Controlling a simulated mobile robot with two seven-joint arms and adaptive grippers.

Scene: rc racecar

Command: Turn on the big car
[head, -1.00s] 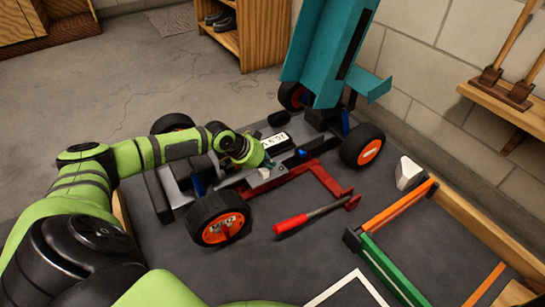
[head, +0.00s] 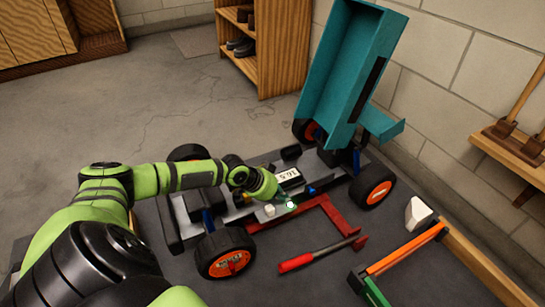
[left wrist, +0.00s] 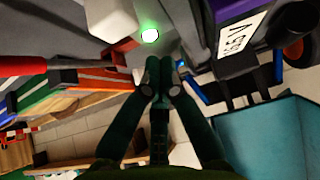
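The big car stands with its chassis (head: 188,207) open and its teal body shell (head: 338,85) tilted up at the back. A small round button or light (head: 290,205) glows green on the near side of the chassis; it also shows green in the left wrist view (left wrist: 149,36). My left gripper (head: 280,198) is over the chassis, right beside the glowing spot. In the left wrist view, its fingertips (left wrist: 160,66) are together and empty, just apart from the light. My right gripper is not in view.
A red frame (head: 320,212) and a red-handled tool (head: 315,256) lie in front of the car. A white block (head: 418,214) and an orange and green frame (head: 404,250) are at the right. A wooden shelf (head: 282,50) stands behind, near the wall.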

